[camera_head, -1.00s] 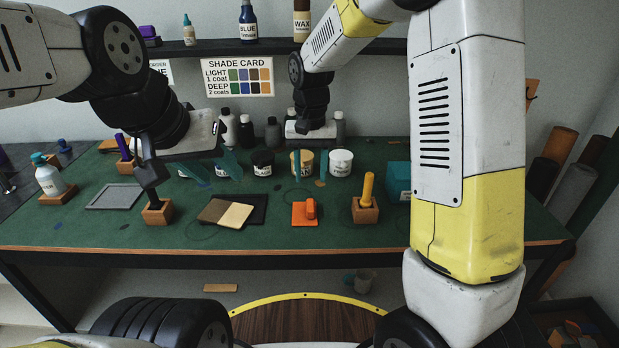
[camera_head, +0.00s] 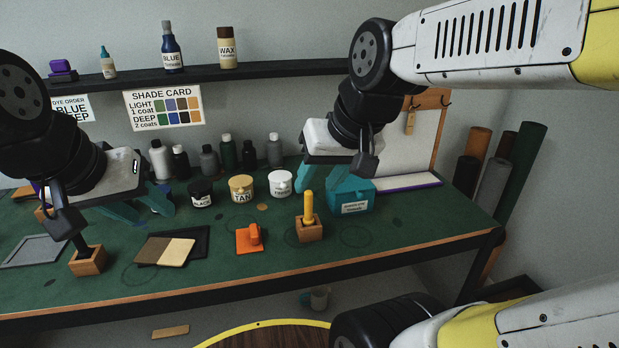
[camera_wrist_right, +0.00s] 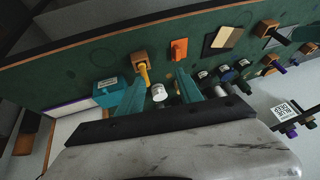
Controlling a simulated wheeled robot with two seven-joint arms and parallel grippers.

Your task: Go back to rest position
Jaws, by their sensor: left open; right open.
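My left gripper (camera_head: 150,205) hangs at the left over the green bench, its teal fingers apart and nothing between them.
The green bench (camera_head: 400,230) holds jars, including the tan jar (camera_head: 241,188), a yellow-handled tool in a wooden block (camera_head: 310,232), an orange piece (camera_head: 250,240) and leather swatches (camera_head: 165,251). A shelf (camera_head: 290,65) with bottles runs behind. Rolls (camera_head: 490,185) stand at the right.

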